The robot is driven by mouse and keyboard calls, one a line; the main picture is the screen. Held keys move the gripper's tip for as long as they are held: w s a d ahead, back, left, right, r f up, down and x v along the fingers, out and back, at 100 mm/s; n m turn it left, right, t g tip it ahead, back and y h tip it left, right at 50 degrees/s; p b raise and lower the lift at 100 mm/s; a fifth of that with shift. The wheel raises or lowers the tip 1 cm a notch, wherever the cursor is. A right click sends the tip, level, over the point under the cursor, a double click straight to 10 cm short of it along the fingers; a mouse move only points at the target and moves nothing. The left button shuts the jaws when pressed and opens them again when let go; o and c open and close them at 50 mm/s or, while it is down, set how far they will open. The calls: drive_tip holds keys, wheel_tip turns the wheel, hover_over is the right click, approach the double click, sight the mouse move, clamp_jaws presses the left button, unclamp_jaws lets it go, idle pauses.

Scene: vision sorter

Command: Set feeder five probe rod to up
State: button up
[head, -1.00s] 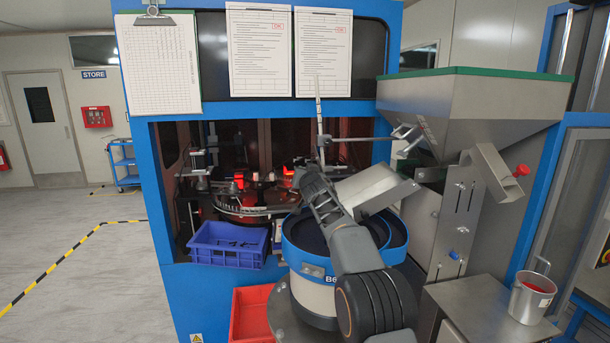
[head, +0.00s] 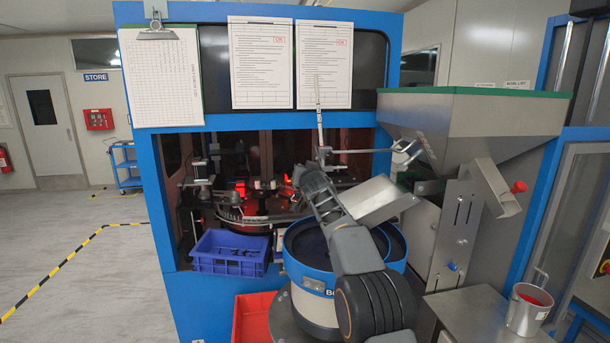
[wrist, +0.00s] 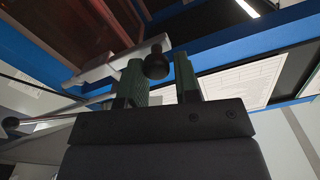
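My gripper (wrist: 160,80) shows in the wrist view with two dark green fingers apart. A black ball knob (wrist: 156,62) sits at the gap between the fingertips, close to the left finger, with a visible gap on the right. I cannot tell whether it touches. In the head view my arm reaches up over the bowl, and its end hides most of my gripper. A thin horizontal rod (head: 362,151) runs from a bracket by the hopper towards the arm's end. An upright marked strip (head: 319,115) stands above that end. I cannot tell which part is the probe rod.
The blue-rimmed bowl feeder (head: 306,278) and a metal chute (head: 377,200) lie under and beside my arm. The steel hopper (head: 475,125) stands right. A blue crate (head: 228,262) and red bin (head: 252,318) are left. A metal pot (head: 525,308) stands on the right bench.

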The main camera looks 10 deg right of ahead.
drive_tip(key=o, duration=0.4)
drive_tip(key=shift+f, duration=0.1)
drive_tip(key=s+b, duration=0.9)
drive_tip(key=s, duration=0.4)
drive_tip(key=shift+s, duration=0.4)
